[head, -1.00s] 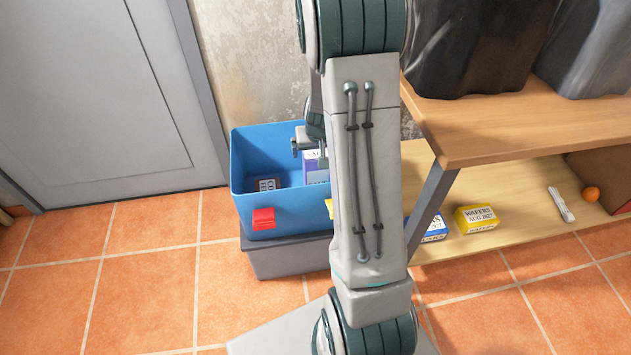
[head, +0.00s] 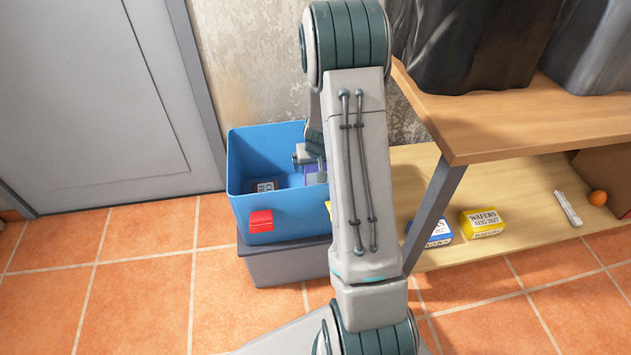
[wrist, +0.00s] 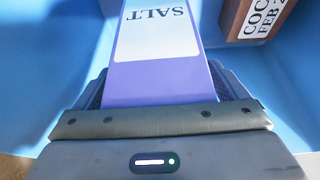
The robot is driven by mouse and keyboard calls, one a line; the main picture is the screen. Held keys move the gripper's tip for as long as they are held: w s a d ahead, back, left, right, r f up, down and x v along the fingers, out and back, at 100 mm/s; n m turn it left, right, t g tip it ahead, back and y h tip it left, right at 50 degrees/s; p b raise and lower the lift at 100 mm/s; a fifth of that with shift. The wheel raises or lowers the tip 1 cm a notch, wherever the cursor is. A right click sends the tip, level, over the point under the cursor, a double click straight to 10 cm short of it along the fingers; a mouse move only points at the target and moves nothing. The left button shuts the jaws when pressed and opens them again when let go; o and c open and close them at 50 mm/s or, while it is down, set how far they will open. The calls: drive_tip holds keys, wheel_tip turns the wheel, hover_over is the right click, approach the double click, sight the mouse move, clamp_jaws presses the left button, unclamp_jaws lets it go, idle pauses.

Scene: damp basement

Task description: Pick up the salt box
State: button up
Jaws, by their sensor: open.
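The salt box (wrist: 160,45) is purple with a white label reading SALT. In the wrist view it extends between the two fingers of my gripper (wrist: 160,88), one finger on each side. The jaws are open around it; whether either finger touches it I cannot tell. In the head view my gripper (head: 311,158) is inside the blue bin (head: 262,212), at the purple salt box (head: 312,177). My arm and gripper hide most of the box there.
A brown cocoa box (wrist: 258,16) lies in the bin beside the salt box. The bin has a red patch (head: 261,221) and stands on a grey container (head: 285,266). At right, a wooden shelf (head: 520,240) holds a yellow wafers box (head: 482,222) and a blue box (head: 437,236).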

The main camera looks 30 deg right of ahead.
drive_tip(key=c, duration=1.8)
drive_tip(key=shift+r, duration=0.1)
drive_tip(key=shift+c, duration=0.3)
